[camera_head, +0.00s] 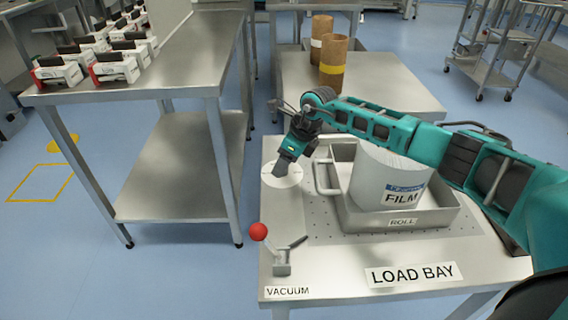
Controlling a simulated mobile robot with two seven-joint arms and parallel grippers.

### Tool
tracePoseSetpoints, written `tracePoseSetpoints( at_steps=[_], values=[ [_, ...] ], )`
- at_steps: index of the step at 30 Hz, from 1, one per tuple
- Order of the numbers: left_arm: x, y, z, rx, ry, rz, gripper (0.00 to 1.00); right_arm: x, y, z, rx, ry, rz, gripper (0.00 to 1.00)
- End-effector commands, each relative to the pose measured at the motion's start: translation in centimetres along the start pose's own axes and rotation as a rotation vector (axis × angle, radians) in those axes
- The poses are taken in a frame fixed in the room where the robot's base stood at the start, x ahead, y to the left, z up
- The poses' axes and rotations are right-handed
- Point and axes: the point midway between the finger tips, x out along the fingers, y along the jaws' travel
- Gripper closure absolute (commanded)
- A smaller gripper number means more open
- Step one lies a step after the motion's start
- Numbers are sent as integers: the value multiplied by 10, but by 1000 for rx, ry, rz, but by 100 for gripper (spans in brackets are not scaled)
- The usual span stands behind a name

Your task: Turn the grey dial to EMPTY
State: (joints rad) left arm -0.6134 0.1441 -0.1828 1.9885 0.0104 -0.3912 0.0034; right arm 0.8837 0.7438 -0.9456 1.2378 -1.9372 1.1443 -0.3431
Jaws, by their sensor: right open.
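A pale round plate (271,179) lies flat on the left side of the load bay table, likely the dial's face. My right gripper (283,168) comes down over it from above, its fingers pointing at the plate. The gripper covers the middle of the plate, so the grey dial and its pointer are hidden or cannot be told from the fingers. I cannot read EMPTY or any other marking on the plate. The right gripper is open; whether it touches the dial cannot be told. My left gripper is not in view.
A metal tray (437,219) labelled ROLL holds a white FILM roll (375,185) just right of the plate. A red-knobbed VACUUM lever (281,258) stands at the front left. A steel bench (150,60) with several boxes is at left; brown tubes (333,62) stand behind.

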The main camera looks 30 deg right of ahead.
Motion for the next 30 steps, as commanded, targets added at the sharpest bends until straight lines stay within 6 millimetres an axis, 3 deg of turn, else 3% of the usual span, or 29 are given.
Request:
tracePoseSetpoints(
  at_steps=[12, 30],
  values=[
    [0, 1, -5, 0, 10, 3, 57, 10, 0, 0, -1, 0, 0, 39],
    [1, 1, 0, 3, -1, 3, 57, 10, 0, 0, -1, 0, 0, 94]
  ],
)
